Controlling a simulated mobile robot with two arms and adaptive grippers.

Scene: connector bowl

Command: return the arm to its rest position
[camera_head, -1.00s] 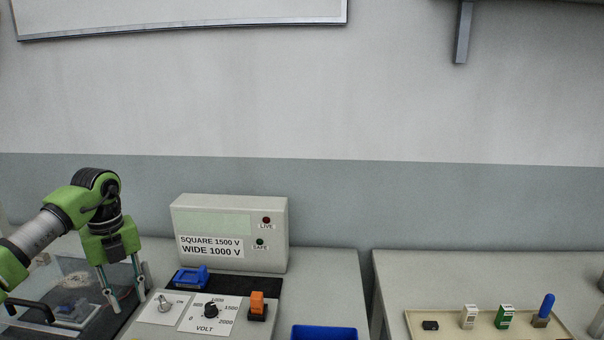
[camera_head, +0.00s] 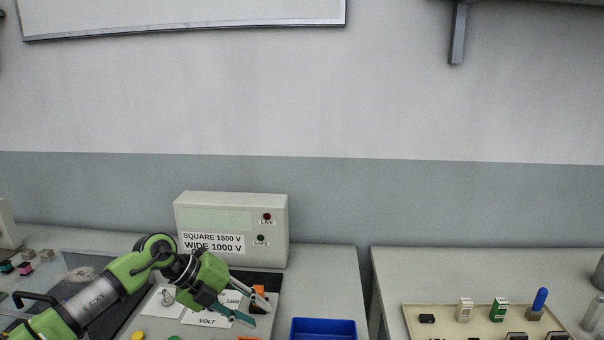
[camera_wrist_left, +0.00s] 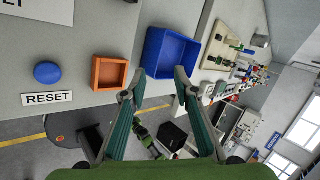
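My left arm reaches in from the left in the head view. Its left gripper (camera_head: 261,314) is tilted toward the lower right, over the panel by the orange switch (camera_head: 259,292) and VOLT plate (camera_head: 208,319), which it partly covers. Its two fingers are spread apart with nothing between them. In the left wrist view, the open left gripper (camera_wrist_left: 155,88) shows near the blue bin (camera_wrist_left: 173,52) and orange tray (camera_wrist_left: 110,72), empty. I cannot tell its exact height above the table. My right gripper is not in view.
The test box (camera_head: 231,228) stands behind the gripper. The blue bin (camera_head: 323,329) is to its right. A beige tray (camera_head: 474,326) with several connectors lies on the right table, across a gap. A blue button (camera_wrist_left: 47,72) sits above a RESET label (camera_wrist_left: 47,98).

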